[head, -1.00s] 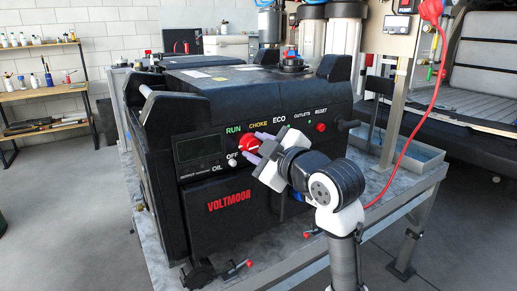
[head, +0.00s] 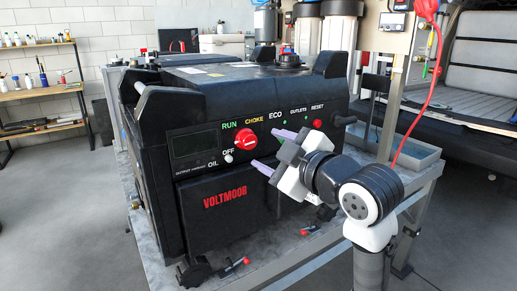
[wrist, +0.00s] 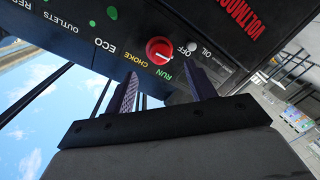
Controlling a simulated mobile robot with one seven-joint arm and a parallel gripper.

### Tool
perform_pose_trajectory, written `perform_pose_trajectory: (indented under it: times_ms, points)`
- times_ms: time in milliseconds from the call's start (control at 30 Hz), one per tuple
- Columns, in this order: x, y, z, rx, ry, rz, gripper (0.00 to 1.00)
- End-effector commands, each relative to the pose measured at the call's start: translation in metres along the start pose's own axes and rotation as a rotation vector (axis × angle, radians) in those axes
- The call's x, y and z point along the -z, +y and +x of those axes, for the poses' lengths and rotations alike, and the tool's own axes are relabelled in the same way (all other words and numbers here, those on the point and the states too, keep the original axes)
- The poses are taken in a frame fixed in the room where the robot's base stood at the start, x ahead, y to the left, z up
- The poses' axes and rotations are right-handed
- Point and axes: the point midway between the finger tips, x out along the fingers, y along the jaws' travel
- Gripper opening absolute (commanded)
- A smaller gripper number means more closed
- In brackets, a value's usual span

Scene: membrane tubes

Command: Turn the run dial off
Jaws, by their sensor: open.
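The run dial is a red round knob (head: 246,139) with a white pointer mark on the black generator's front panel (head: 215,141). It sits between the labels RUN, CHOKE and OFF. It also shows in the wrist view (wrist: 159,50), ahead of and between the two fingers. The fingers (wrist: 162,92) spread widely in the wrist view.
A white OIL knob (head: 228,158) is just below left of the dial. A red RESET button (head: 318,123) and green outlet lights are to the right. A red cable (head: 415,110) hangs at the right. The generator stands on a grey metal bench (head: 160,262).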

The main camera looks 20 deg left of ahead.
Motion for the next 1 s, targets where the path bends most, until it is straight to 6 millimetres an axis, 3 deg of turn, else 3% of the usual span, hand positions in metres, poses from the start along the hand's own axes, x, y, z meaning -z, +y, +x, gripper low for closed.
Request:
perform_pose_trajectory:
  times_ms: [200,433,833,1000]
  points:
    - [-0.001,0.0,-0.048,-0.004,-0.002,-0.003,0.55]
    - [0.0,0.0,-0.073,-0.001,0.0,-0.001,0.55]
    - [0.001,0.0,-0.074,-0.002,0.006,0.003,0.55]
    - [0.027,-0.004,-0.04,-0.068,0.122,0.067,0.55]
